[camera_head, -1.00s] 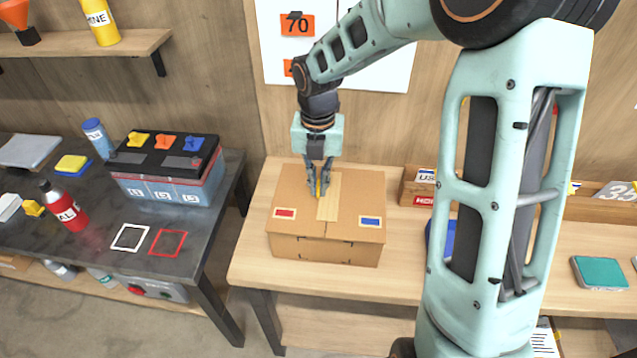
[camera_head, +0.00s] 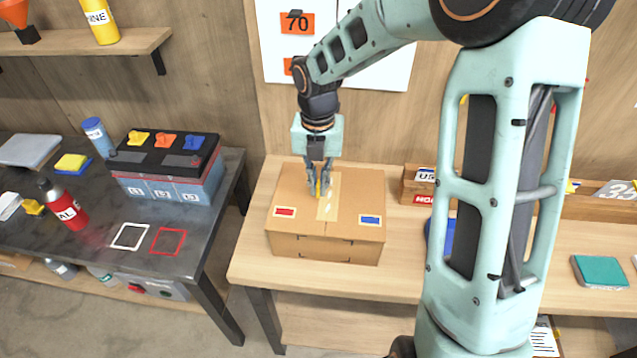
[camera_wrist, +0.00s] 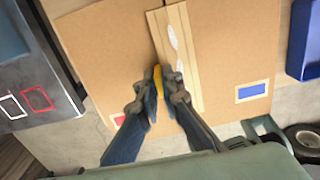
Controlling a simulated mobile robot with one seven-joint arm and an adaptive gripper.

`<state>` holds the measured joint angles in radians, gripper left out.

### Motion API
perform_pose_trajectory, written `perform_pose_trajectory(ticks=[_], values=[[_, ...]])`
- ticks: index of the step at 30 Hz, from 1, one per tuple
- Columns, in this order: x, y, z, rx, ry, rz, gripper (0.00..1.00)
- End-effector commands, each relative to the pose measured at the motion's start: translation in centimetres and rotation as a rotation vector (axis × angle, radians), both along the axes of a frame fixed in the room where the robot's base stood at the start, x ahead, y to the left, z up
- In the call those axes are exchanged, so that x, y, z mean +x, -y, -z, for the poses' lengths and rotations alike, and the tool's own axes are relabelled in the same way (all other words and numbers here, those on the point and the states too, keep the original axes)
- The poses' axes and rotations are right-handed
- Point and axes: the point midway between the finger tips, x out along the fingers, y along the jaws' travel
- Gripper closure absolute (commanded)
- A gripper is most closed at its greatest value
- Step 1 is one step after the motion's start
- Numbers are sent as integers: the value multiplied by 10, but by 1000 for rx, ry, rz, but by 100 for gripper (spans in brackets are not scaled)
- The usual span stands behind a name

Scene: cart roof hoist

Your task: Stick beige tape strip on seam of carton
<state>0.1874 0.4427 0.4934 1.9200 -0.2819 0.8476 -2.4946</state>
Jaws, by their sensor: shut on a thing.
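The carton (camera_head: 290,199) is a closed brown box on the light wooden table, with a seam across its top. The beige tape strip (camera_head: 327,208) lies along the middle of the top, at the seam; in the wrist view the strip (camera_wrist: 189,42) shows two white patches and a long line beside its left part. I cannot tell whether it is pressed flat all along. My gripper (camera_head: 319,190) is low over the carton top, beside the strip. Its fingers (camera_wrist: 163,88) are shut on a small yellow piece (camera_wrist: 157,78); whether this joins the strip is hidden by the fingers.
Red and blue labels (camera_head: 285,212) (camera_head: 370,221) mark the carton's front corners. A dark bench (camera_head: 88,222) with a battery-like box (camera_head: 165,165) stands at left. A wooden tray (camera_head: 411,190) stands right of the carton. Bare table lies in front of the carton.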

Motion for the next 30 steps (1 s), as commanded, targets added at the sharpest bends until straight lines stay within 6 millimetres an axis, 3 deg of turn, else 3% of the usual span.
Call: perform_pose_trajectory(ticks=[4, 10, 16, 21, 30], values=[[-1, 0, 1, -1, -2, 0, 100], [-1, 0, 1, -1, -2, 0, 74], [0, 0, 0, 0, -1, 0, 74], [0, 0, 0, 0, -1, 0, 56], [0, 0, -1, 0, -1, 0, 56]])
